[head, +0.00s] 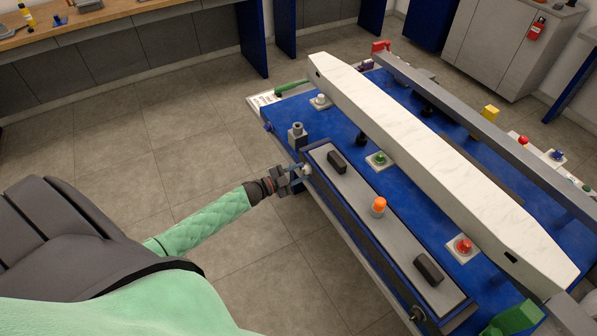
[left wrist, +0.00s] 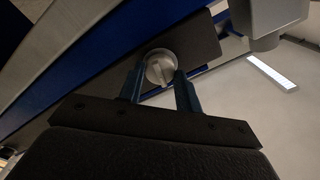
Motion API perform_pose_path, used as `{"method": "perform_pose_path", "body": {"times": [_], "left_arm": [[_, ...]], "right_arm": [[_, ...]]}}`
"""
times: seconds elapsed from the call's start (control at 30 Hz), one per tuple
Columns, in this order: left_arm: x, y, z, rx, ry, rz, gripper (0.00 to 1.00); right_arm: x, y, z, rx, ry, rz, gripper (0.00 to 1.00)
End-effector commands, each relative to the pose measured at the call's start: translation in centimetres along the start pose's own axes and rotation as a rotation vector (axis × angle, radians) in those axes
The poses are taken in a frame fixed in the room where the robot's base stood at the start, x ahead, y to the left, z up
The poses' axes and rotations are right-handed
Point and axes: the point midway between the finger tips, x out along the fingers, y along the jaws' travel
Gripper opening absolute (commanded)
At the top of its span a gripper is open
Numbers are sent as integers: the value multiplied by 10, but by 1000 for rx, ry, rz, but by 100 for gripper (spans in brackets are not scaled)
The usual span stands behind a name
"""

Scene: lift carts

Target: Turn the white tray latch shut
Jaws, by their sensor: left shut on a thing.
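The white tray latch is a small pale round knob with a raised bar across its face; it shows in the left wrist view (left wrist: 160,68) on the dark side wall of the tray. In the head view the latch (head: 307,169) is mostly hidden by the fingers, at the far left corner of the long grey-topped tray (head: 353,191). My left gripper (head: 300,174) is shut on the latch. In the left wrist view its two blue fingers (left wrist: 160,85) stand on either side of the knob. My right gripper is in neither view.
The tray lies along the near side of a blue lift cart (head: 408,143). A long white beam (head: 440,160) and a grey rail (head: 480,125) run across the cart. A grey post (head: 297,136) stands close behind my left gripper. Floor is clear left of the cart.

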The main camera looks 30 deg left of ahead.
Motion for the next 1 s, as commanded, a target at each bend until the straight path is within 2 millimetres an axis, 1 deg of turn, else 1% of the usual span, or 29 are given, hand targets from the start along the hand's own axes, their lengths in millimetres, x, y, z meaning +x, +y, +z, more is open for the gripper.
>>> {"method": "perform_pose_path", "body": {"times": [0.2,0.4,0.93,0.97,1.0], "left_arm": [[-1,0,1,-115,-2,1,11],[0,1,1,-171,-2,1,11],[0,1,1,-191,-2,1,11],[0,1,1,-191,-2,1,40],[0,1,1,-191,-2,1,48]], "right_arm": [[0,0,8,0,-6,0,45],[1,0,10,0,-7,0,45],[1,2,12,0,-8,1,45],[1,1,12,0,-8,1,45],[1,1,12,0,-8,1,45]]}}
